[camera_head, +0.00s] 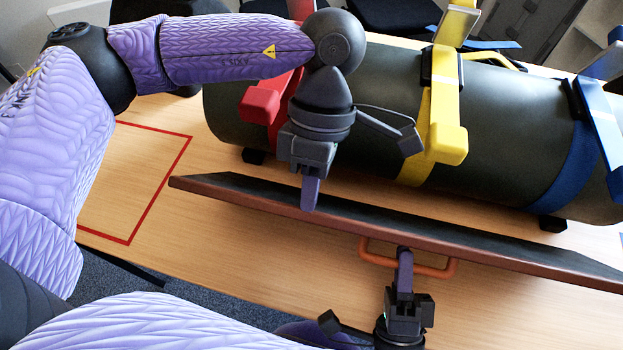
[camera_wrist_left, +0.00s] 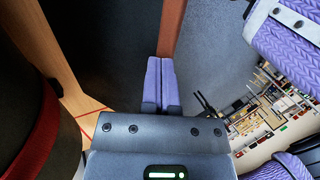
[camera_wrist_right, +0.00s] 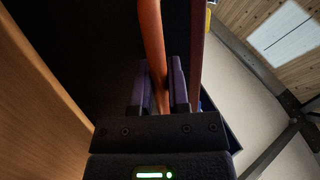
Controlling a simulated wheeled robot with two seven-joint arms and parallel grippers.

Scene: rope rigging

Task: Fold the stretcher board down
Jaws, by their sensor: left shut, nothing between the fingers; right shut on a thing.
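The stretcher board (camera_head: 300,211) is a long dark panel with a red-brown edge, seen nearly edge-on in the head view along the near side of the green roll. An orange handle (camera_head: 412,268) sits on its near side. My right gripper (camera_head: 404,256) is shut on the handle, which runs between its fingers in the right wrist view (camera_wrist_right: 156,60). My left gripper (camera_head: 310,205) is shut and empty, pointing down in front of the board's upper edge. In the left wrist view its fingers (camera_wrist_left: 160,80) overlap the brown edge (camera_wrist_left: 172,28); I cannot tell whether they touch.
The green roll (camera_head: 390,85) lies behind the board with red (camera_head: 261,104), yellow (camera_head: 442,110) and blue (camera_head: 580,160) straps. A red outline (camera_head: 160,185) marks bare wooden table (camera_head: 110,195) at left. More bare wood lies at the right front.

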